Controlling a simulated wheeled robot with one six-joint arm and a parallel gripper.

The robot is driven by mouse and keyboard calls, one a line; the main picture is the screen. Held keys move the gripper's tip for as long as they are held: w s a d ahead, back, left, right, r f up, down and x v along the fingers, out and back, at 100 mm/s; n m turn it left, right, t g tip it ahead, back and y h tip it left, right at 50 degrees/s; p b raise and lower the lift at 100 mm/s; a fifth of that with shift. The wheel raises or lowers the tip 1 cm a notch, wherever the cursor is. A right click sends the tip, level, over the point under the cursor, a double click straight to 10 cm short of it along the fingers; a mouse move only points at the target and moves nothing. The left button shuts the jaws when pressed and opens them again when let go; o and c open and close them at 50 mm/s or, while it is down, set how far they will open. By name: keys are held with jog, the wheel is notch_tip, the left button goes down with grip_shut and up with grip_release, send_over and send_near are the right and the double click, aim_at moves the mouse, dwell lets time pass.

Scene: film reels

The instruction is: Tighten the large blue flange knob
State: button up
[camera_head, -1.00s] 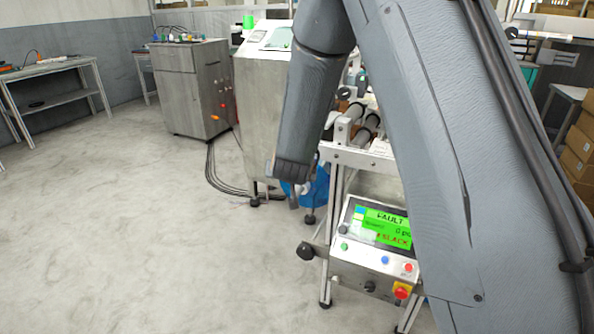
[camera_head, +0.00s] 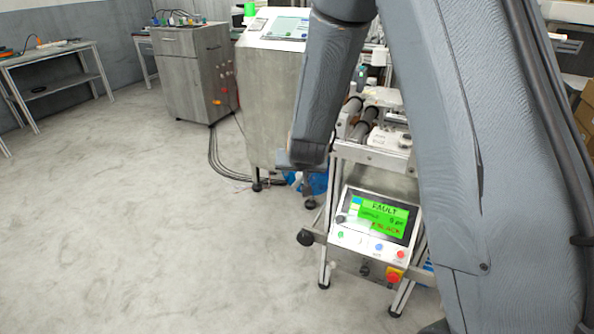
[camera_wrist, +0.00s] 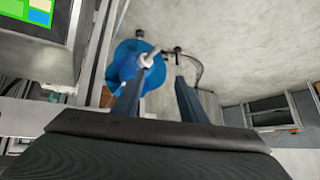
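A large blue round part (camera_wrist: 127,62), which I take for the blue flange knob, shows in the wrist view with a pale metal shaft (camera_wrist: 150,57) sticking out of its middle. In the head view only a small blue patch (camera_head: 319,184) shows, low beside the machine; my arm hides the rest. My gripper (camera_wrist: 158,76) is open, its two dark fingers apart with nothing between them. In the wrist view the left finger overlaps the lower edge of the blue part; I cannot tell whether they touch. In the head view the fingers are mostly hidden.
A control panel (camera_head: 375,221) with a green screen reading FAULT and SLACK stands right of my gripper. A black knob (camera_head: 305,238) juts from its frame. A grey cabinet (camera_head: 268,105) stands behind, with cables on the floor. Open floor (camera_head: 130,230) lies left.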

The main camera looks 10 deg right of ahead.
jog(key=w+f+m+t+h+b, duration=0.5)
jog(key=w+f+h+b, duration=0.6)
jog(key=w+f+b, duration=1.05)
jog(key=shift+n+t, duration=0.4)
jog(key=shift+w+d+r+b, duration=0.45)
jog(key=shift+d+r+b, duration=0.2)
jog(key=shift+d+b, duration=0.35)
jog(key=shift+w+d+r+b, duration=0.5)
jog(key=shift+d+r+b, duration=0.25)
jog(key=shift+b, duration=0.35)
jog(key=shift+w+d+r+b, duration=0.45)
jog(key=shift+d+r+b, duration=0.1)
jog(key=shift+d+b, duration=0.45)
grip_shut()
jog(key=shift+a, duration=0.1)
